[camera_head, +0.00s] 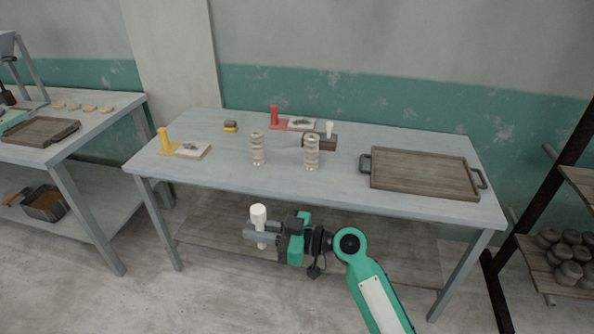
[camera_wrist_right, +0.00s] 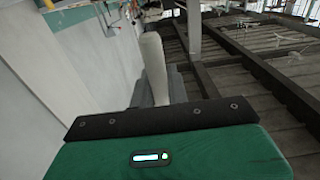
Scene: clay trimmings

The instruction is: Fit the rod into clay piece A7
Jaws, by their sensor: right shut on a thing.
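My right gripper (camera_head: 259,235) is shut on a white rod (camera_head: 258,213), held upright with its thicker end up. The gripper is in front of the table's near edge, clear of the tabletop. The rod also shows in the right wrist view (camera_wrist_right: 153,62), rising between the grey fingers. Two pale ribbed clay stacks, one on the left (camera_head: 257,149) and one on the right (camera_head: 311,153), stand apart on the table, beyond the gripper. I can read no A7 mark, so I cannot tell which piece is A7. My left gripper is out of view.
On the table (camera_head: 230,178) are a wooden tray (camera_head: 420,173) at right, a brown block (camera_head: 321,142) with a white peg, and a red post (camera_head: 274,116) and yellow post (camera_head: 165,142) beside small boards. The front left tabletop is clear.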

